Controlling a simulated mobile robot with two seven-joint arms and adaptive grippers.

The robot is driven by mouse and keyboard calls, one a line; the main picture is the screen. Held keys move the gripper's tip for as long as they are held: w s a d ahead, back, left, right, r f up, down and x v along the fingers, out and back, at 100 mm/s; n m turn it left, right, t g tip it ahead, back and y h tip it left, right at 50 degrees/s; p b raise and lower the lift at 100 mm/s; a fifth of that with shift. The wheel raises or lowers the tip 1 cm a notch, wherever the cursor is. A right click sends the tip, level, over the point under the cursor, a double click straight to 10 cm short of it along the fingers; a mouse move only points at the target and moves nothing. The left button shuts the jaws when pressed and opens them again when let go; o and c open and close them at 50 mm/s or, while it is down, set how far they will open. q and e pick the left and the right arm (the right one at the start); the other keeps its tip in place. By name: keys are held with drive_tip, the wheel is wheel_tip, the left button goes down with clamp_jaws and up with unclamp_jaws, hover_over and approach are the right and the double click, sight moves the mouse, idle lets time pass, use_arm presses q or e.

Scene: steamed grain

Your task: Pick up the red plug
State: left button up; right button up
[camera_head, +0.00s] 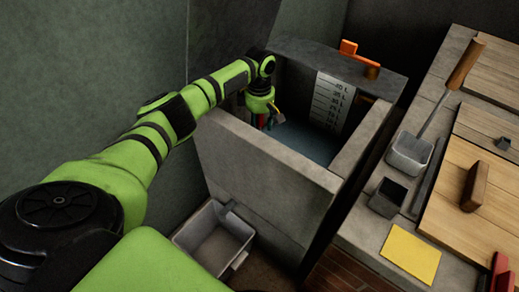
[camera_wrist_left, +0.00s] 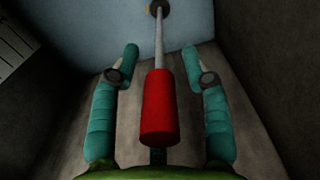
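The red plug (camera_wrist_left: 158,105) shows in the left wrist view as a thick red grip on a thin metal rod. The rod runs up the picture to a dark round piece at the top edge. My left gripper (camera_wrist_left: 159,65) is open, with one teal finger on each side of the red grip and a visible gap on both sides. In the head view my left gripper (camera_head: 270,117) is down inside the grey stone tank (camera_head: 265,165), near its left end. The plug is too small and covered to make out clearly there. My right gripper is not in view.
The tank holds bluish water (camera_head: 305,140) and has a white litre scale (camera_head: 328,102) on its wall. Its walls stand close around my gripper. A grey bin (camera_head: 213,238) sits below in front. A counter at right holds a scoop (camera_head: 411,152), a yellow sheet (camera_head: 411,253) and boards.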

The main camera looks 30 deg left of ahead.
use_arm(q)
clamp_jaws()
drive_tip(key=shift+r, duration=0.1)
drive_tip(key=shift+r, duration=0.5)
drive_tip(key=r+p, duration=0.1)
drive_tip(key=r, duration=0.1)
drive_tip(key=d+r, duration=0.1)
drive_tip(key=shift+r+p, duration=0.35)
drive_tip(key=shift+p, duration=0.05)
drive_tip(key=d+r+p, duration=0.2)
drive_tip(key=d+r, duration=0.4)
drive_tip(key=d, duration=0.4)
drive_tip(key=shift+s+d, duration=0.25)
drive_tip(key=shift+d, duration=0.1)
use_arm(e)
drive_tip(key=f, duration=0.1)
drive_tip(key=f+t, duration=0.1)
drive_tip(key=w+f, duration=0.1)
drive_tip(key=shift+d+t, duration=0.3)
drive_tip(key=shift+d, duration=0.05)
